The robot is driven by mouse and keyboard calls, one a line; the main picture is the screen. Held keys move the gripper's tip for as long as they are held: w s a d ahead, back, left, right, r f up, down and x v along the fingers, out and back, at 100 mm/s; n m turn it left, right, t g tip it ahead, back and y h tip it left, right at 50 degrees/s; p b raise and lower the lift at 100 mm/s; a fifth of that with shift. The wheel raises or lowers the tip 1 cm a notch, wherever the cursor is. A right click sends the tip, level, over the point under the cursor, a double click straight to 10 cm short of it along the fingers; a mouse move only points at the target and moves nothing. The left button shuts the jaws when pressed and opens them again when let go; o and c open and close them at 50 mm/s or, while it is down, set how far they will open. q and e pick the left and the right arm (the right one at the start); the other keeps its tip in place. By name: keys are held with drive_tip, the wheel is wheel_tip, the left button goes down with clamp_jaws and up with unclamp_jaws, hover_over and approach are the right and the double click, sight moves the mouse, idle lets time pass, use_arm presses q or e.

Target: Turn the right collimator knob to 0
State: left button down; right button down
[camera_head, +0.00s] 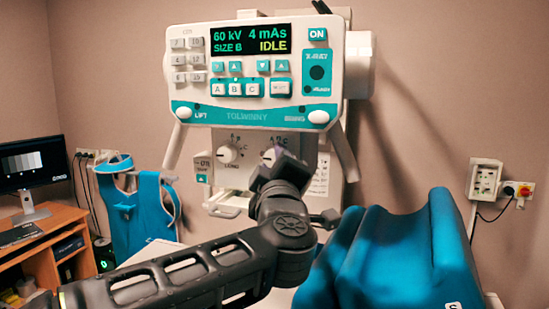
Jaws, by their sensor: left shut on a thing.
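The right collimator knob (268,156) is a white dial on the collimator panel under the X-ray control head. It is largely hidden behind my left gripper (280,163), whose dark fingers are shut on it. The knob's pointer and most of its scale are hidden, so I cannot tell its setting. The left collimator knob (228,154), marked LONG, is fully in view and apart from the gripper. My right gripper is not in view.
The control head (250,75) reads 60 kV, 4 mAs, SIZE B, IDLE. A blue apron (140,212) hangs at left, near a desk with a monitor (28,165). A blue padded cushion (395,260) fills the lower right. Handles flank the collimator.

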use_arm(q)
drive_tip(key=shift+n, duration=0.6)
drive_tip(key=c, duration=1)
unclamp_jaws()
drive_tip(key=s+f+b, duration=0.1)
drive_tip(key=s+b, duration=0.1)
drive_tip(key=s, duration=0.5)
drive_tip(key=shift+s+d, duration=0.2)
drive_tip(key=shift+s, duration=0.15)
